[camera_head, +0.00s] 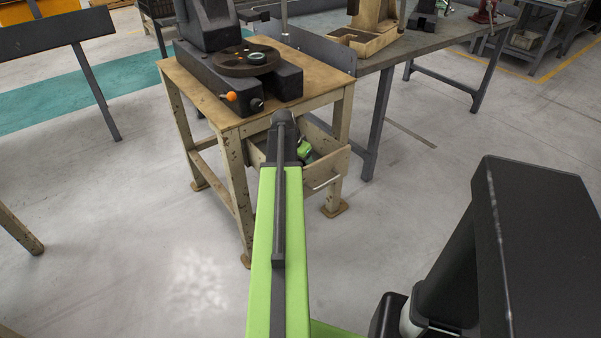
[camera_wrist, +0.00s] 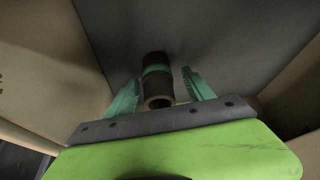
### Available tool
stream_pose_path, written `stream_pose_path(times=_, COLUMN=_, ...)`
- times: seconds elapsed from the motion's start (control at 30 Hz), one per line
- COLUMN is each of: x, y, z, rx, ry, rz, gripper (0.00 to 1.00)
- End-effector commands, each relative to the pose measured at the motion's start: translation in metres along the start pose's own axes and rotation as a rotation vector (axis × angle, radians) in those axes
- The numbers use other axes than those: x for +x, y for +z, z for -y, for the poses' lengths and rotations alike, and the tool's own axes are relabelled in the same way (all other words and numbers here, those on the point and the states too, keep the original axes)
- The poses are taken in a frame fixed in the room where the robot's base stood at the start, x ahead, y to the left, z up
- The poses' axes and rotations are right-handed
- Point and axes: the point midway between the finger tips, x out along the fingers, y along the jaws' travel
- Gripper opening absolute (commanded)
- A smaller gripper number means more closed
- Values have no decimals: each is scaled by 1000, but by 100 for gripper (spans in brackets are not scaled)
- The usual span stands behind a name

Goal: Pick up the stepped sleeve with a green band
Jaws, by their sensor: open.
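The stepped sleeve (camera_wrist: 157,88) shows in the wrist view as a dark brown cylinder with a green band around it and an open bore facing the camera. It lies in the open drawer (camera_head: 322,178) under the press. My gripper (camera_wrist: 161,77) is open, with one teal finger on each side of the sleeve. A gap shows between the sleeve and each finger. In the head view, my arm covers part of the drawer, and the sleeve is hidden; a green part of my gripper (camera_head: 304,150) shows inside the drawer.
The drawer's walls stand close on both sides of my gripper. A grey bench (camera_head: 420,42) stands behind. The floor in front is clear.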

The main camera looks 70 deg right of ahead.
Motion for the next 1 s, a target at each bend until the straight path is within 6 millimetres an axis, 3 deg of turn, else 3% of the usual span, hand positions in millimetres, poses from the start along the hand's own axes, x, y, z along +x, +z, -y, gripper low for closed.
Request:
stream_pose_path(times=0.03, x=7, y=1, z=0, rx=0, ry=0, rz=0, gripper=61)
stream_pose_path(times=0.23, x=3, y=0, z=0, rx=0, ry=0, rz=0, gripper=60)
stream_pose_path(times=0.7, x=3, y=0, z=1, rx=-1, ry=0, rz=0, gripper=0)
stream_pose_path(times=1.0, x=3, y=0, z=1, rx=-2, ry=-1, rz=0, gripper=0)
